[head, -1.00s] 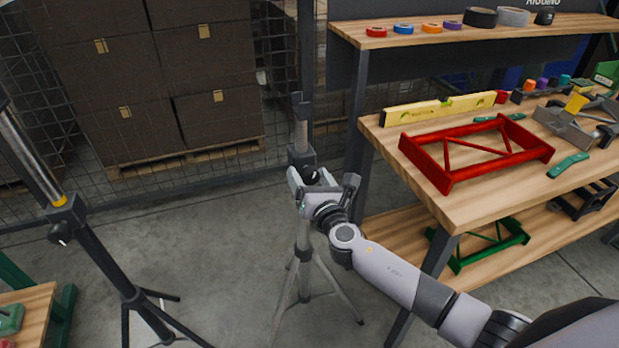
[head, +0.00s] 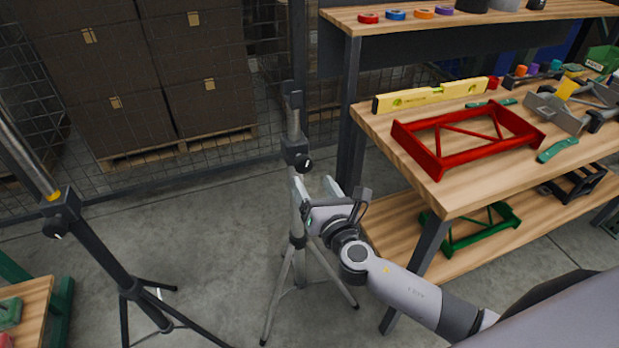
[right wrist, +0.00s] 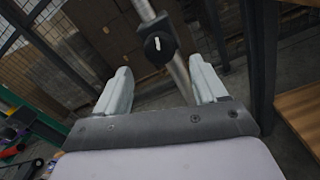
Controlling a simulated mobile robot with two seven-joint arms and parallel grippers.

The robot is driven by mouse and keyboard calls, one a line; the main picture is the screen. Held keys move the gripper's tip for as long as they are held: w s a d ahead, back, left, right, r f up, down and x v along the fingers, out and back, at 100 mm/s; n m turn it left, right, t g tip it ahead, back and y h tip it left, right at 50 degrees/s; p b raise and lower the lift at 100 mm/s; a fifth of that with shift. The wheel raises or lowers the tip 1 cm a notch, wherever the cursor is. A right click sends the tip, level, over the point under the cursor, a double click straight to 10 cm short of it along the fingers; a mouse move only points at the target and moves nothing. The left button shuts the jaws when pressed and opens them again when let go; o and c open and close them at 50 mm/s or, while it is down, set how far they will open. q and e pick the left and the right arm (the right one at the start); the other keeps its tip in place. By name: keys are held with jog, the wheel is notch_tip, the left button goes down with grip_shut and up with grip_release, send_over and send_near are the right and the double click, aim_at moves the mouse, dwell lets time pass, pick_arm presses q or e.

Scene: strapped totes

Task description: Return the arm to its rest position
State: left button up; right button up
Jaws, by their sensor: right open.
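My right arm reaches in from the lower right in the head view. Its gripper (head: 316,184) is open and points at a tripod stand (head: 297,240) with a black knob (head: 303,163). In the right wrist view the two pale fingers (right wrist: 158,88) are spread wide with nothing between their tips. The knob and pole (right wrist: 160,45) show beyond them, apart from the fingers. My left gripper is not in either view.
A workbench (head: 460,200) at the right holds a red frame (head: 440,168) and a yellow level (head: 430,96). A second stand (head: 110,265) is at the left. Stacked boxes (head: 150,80) stand behind wire mesh. Bare floor (head: 190,230) lies between the stands.

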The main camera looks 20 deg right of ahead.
jog(key=s+d+f+m+g+p, duration=0.1)
jog(key=s+f+m, duration=0.4)
jog(key=s+m, duration=0.7)
jog(key=s+d+f+m+g+y+p, duration=0.1)
jog(key=s+f+m+g+p, duration=0.2)
jog(key=s+m, duration=1)
notch_tip(320, 180, down, 3)
jog(key=m+g, duration=0.3)
jog(key=m, duration=0.2)
jog(key=shift+m+g+y, duration=0.3)
jog(key=shift+s+f, duration=0.1)
